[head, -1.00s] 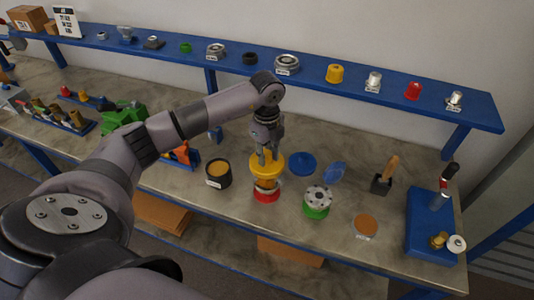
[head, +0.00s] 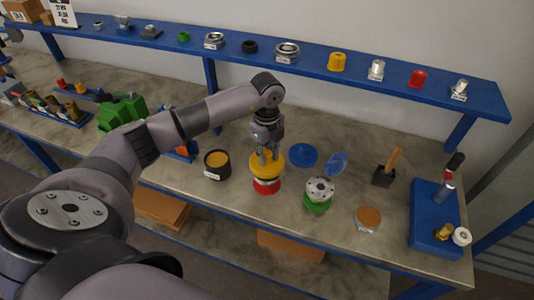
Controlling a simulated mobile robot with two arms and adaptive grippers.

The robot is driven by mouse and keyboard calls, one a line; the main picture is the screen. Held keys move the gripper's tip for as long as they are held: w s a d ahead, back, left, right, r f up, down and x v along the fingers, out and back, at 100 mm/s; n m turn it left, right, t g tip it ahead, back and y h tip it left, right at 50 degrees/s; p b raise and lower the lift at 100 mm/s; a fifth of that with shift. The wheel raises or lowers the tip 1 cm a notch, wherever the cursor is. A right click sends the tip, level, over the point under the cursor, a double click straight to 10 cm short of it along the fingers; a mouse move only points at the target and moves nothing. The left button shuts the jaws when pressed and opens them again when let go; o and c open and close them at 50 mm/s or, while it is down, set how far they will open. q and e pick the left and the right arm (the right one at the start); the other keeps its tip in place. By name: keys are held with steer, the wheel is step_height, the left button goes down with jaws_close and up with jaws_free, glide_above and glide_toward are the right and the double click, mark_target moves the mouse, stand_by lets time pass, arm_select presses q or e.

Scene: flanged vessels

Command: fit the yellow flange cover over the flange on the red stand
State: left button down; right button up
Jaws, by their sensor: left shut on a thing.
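The yellow flange cover (head: 279,168) is a round disc with a raised middle, over the red stand (head: 266,187) on the bench. My left gripper (head: 267,156) points down and is shut on the cover's raised middle. The cover hides the flange on the red stand, and only a narrow band shows between cover and red base. I cannot tell whether the cover is fully seated. My right gripper is not in view.
A black pot with orange contents (head: 217,165) stands just left. A green-based flanged vessel (head: 318,192) stands close right. Blue discs (head: 303,155) lie behind. A blue shelf (head: 310,68) with several parts runs along the wall. An orange disc (head: 369,216) lies at front right.

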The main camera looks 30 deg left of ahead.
mark_target(267, 164)
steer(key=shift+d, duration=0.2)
arm_select(q)
steer(key=shift+f+b, duration=0.3)
steer(key=shift+f, duration=0.15)
steer(key=shift+f+b, duration=0.9)
steer(key=shift+f, duration=0.35)
steer(key=shift+f+b, duration=0.35)
steer(key=shift+f, duration=0.15)
steer(key=c, duration=1.2)
jaws_free()
steer(key=shift+c, duration=0.2)
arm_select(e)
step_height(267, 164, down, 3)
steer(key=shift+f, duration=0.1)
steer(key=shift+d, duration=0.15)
